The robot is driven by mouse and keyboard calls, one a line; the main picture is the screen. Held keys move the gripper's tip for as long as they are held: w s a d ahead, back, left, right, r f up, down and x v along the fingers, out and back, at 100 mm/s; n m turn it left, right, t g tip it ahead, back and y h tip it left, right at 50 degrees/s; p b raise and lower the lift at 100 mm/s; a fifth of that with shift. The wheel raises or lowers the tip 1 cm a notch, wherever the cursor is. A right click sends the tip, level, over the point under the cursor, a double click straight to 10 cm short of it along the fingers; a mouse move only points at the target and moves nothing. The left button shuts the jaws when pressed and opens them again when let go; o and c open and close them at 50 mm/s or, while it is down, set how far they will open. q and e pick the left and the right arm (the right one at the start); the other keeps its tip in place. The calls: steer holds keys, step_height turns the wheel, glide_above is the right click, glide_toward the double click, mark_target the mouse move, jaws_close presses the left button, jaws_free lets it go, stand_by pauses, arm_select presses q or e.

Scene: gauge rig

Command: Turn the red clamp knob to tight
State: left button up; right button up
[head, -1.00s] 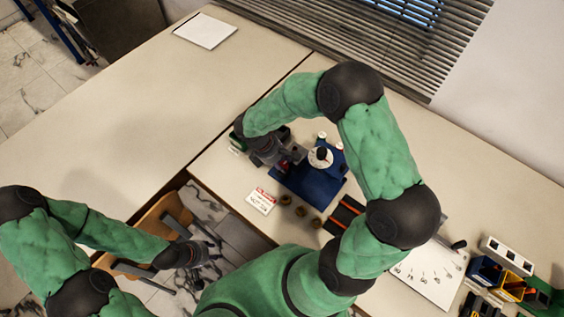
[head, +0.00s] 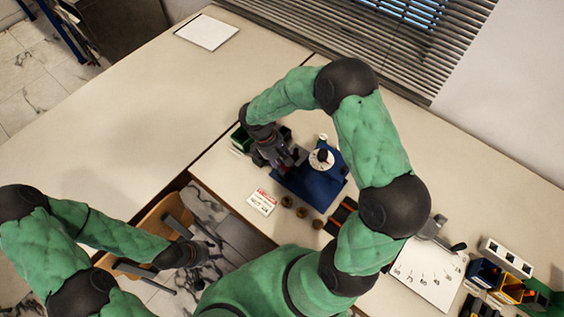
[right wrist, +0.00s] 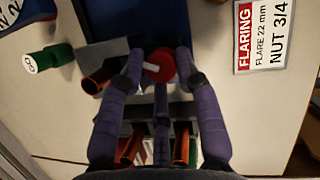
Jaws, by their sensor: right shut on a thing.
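In the head view my right gripper (head: 292,160) is at the left side of the blue rig (head: 322,190) and hides the knob. The rig carries a white round dial (head: 321,160) with a dark centre. My left gripper (head: 203,252) is low at the left, off the table and away from the rig; its fingers are too small and dark to read.
A red and white card (head: 262,202) and several brass fittings (head: 288,201) lie in front of the rig. A white scale plate (head: 425,278) and small bins (head: 485,272) are at the right. The left table (head: 110,120) is mostly clear except for a white sheet (head: 207,32).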

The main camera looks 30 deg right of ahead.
steer(key=m, duration=0.2)
steer(key=m+g+y, duration=0.1)
steer(key=m, duration=0.1)
steer(key=m+y+p, duration=0.1)
steer(key=m, duration=0.1)
steer(key=shift+s+d+f+m, duration=0.15)
steer(key=shift+s+m, duration=0.15)
steer(key=shift+s, duration=0.05)
steer(key=m+y+p, duration=0.1)
steer(key=m, duration=0.2)
steer(key=shift+m+y, duration=0.8)
steer(key=shift+m, duration=0.7)
jaws_close()
steer(key=shift+f, duration=0.1)
steer(key=o, duration=1.1)
jaws_free()
steer(key=shift+w+r, duration=0.15)
steer(key=shift+r, duration=0.05)
